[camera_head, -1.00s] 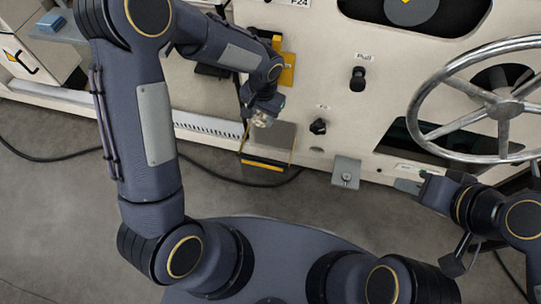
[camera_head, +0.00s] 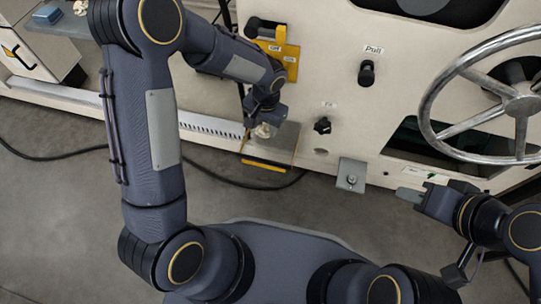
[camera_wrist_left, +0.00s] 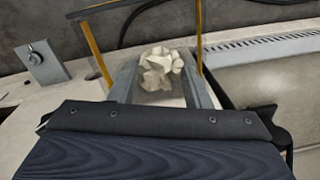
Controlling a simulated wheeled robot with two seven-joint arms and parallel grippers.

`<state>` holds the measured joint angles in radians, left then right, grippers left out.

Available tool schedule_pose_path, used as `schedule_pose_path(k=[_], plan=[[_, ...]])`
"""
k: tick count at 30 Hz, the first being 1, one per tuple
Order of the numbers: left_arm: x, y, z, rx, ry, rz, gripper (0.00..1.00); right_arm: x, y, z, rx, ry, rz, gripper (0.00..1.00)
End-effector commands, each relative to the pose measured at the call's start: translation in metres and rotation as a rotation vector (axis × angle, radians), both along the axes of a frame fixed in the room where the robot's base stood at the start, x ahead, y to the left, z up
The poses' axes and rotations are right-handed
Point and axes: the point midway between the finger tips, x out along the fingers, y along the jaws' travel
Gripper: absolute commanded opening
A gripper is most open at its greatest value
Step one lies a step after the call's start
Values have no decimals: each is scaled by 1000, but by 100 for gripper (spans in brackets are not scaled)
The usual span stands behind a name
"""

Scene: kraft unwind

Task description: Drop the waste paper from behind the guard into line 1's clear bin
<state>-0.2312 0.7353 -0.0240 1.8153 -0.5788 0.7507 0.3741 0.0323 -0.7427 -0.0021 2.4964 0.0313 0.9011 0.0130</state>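The waste paper (camera_head: 264,131) is a crumpled off-white wad at the tip of my left gripper (camera_head: 265,126). In the left wrist view the wad (camera_wrist_left: 160,68) fills the gap between the two grey fingers (camera_wrist_left: 162,80) and appears gripped. Line 1's clear bin (camera_head: 266,156) is a see-through box with yellow edging, low on the machine front. The wad is at its upper part; its exact height over the rim is unclear. Yellow bin edges (camera_wrist_left: 96,52) flank the fingers in the wrist view. My right gripper (camera_head: 410,195) is empty near the machine's lower right; its finger gap is unclear.
A yellow guard part (camera_head: 283,50) is on the panel above the bin. A large handwheel (camera_head: 520,105), a Pull knob (camera_head: 366,74), a black knob (camera_head: 322,125) and a metal bracket (camera_head: 351,175) are to the right. A cable (camera_head: 235,184) lies on the floor.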

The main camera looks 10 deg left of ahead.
Motion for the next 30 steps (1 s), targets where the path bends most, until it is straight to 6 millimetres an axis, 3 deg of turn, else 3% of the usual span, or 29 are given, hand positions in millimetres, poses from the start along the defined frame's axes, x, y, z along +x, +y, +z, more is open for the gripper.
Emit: schedule_pose_path(k=[1, 4, 13, 24, 30], plan=[[0, 0, 0, 0, 0, 0, 51, 0, 0, 0, 0, 0, 0, 32], [0, 0, 0, 0, 0, 0, 63, 0, 0, 0, 0, 0, 0, 32], [0, 0, 3, 0, -1, 0, 63, 0, 0, 2, 0, 0, 0, 32], [0, -3, 62, -1, -3, 0, 63, 0, 0, 30, 0, 0, 0, 32], [-1, -4, 78, 0, -1, 0, 63, 0, 0, 35, 0, 0, 0, 32]])
